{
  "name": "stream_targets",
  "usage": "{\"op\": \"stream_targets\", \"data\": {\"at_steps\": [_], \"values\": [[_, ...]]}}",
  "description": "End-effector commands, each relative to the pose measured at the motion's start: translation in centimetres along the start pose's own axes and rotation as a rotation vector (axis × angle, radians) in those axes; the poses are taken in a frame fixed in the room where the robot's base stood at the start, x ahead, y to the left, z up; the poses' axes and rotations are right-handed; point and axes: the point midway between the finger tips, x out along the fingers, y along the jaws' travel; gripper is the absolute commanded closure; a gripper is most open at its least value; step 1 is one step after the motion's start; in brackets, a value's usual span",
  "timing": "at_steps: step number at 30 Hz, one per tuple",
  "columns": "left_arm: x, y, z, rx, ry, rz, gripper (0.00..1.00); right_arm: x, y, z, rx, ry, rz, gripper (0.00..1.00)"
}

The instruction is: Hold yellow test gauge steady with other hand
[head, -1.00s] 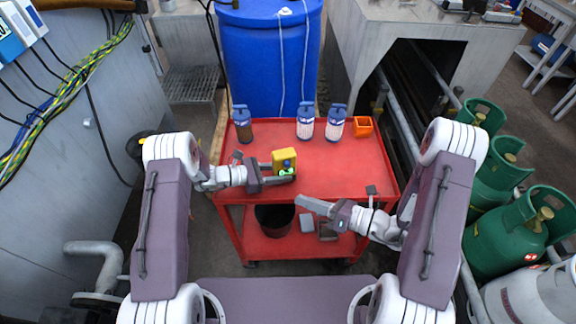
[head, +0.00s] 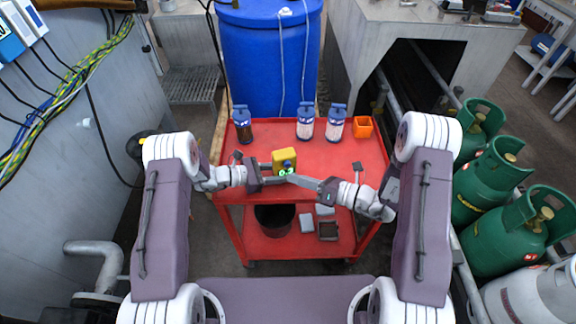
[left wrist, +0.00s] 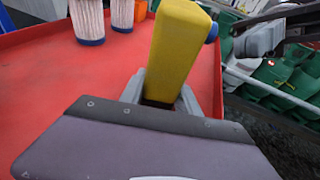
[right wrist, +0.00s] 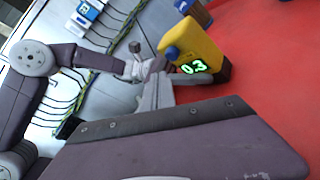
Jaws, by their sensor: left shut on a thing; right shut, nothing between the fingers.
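The yellow test gauge (head: 284,157) is upright above the front part of the red cart top. Its lit green display reads 0.3 in the right wrist view (right wrist: 196,45). My left gripper (head: 283,179) is shut on the gauge near its lower end; the left wrist view shows the gauge (left wrist: 175,50) between its fingers. My right gripper (head: 292,179) is shut and empty, its tip close to the gauge's lower front. I cannot tell whether it touches the gauge.
Two white-and-blue filter cylinders (head: 305,122), (head: 336,122) and a brown one (head: 243,126) stand at the back of the red cart (head: 340,175). An orange open box (head: 363,127) is beside them. A blue barrel (head: 270,60) is behind; green gas bottles (head: 505,230) stand at right.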

Motion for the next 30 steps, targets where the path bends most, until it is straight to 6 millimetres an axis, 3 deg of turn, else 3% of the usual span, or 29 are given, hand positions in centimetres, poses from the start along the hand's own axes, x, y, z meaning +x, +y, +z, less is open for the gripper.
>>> {"op": "stream_targets", "data": {"at_steps": [6,30], "values": [[0.01,-0.02,-0.03,0.0,0.001,0.0,1.0,0.76,-0.51,0.56,0.001,-0.001,0.0,1.0],[0.01,-0.03,-0.04,0.0,0.001,-0.001,1.0,0.76,-0.53,0.57,0.001,-0.001,0.0,1.0]]}}
